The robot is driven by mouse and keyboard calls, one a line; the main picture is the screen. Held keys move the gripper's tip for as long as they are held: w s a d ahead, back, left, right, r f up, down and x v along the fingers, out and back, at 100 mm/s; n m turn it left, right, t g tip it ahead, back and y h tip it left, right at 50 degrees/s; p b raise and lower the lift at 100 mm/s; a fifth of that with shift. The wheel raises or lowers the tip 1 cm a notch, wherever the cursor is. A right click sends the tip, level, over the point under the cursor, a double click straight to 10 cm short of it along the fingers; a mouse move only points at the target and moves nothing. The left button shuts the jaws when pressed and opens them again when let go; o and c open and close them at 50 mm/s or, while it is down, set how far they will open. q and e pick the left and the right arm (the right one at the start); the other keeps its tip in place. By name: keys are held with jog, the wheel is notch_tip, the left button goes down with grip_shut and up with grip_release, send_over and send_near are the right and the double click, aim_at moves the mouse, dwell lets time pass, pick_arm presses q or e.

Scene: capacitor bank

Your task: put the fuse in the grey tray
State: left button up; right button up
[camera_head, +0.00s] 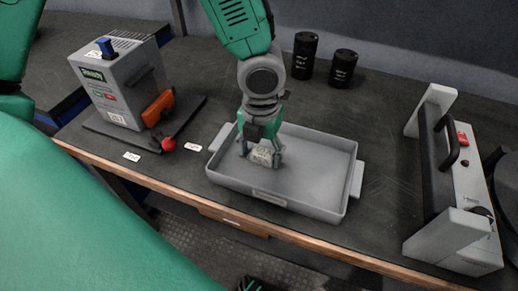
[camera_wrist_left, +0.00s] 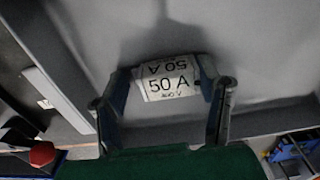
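The grey tray (camera_head: 335,205) lies on the dark bench in the middle of the head view. My left gripper (camera_head: 262,158) points down inside the tray's outline, left of its middle. Its fingers are closed on the two sides of the fuse (camera_head: 263,154), a pale piece with a label. In the left wrist view the fuse (camera_wrist_left: 170,82) reads "50 A" and sits between the fingertips of the left gripper (camera_wrist_left: 168,80), with the tray floor (camera_wrist_left: 255,45) behind it. I cannot tell whether the fuse touches the floor.
A grey device with a blue switch (camera_head: 105,48) and an orange part (camera_head: 158,107) stands at left, near a red knob (camera_head: 168,144). Two black cylinders (camera_head: 304,55) (camera_head: 343,68) stand behind the tray. A grey frame with a black handle (camera_head: 450,140) stands at right.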

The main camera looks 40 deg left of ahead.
aim_at(260, 150)
pick_arm(q)
jog(key=shift+d, duration=0.1)
jog(key=shift+r, duration=0.25)
notch_tip(260, 150, up, 12)
jog(key=p, duration=0.4)
jog(key=shift+a+p, duration=0.25)
jog(key=shift+p, duration=0.15)
jog(key=shift+a+f, duration=0.15)
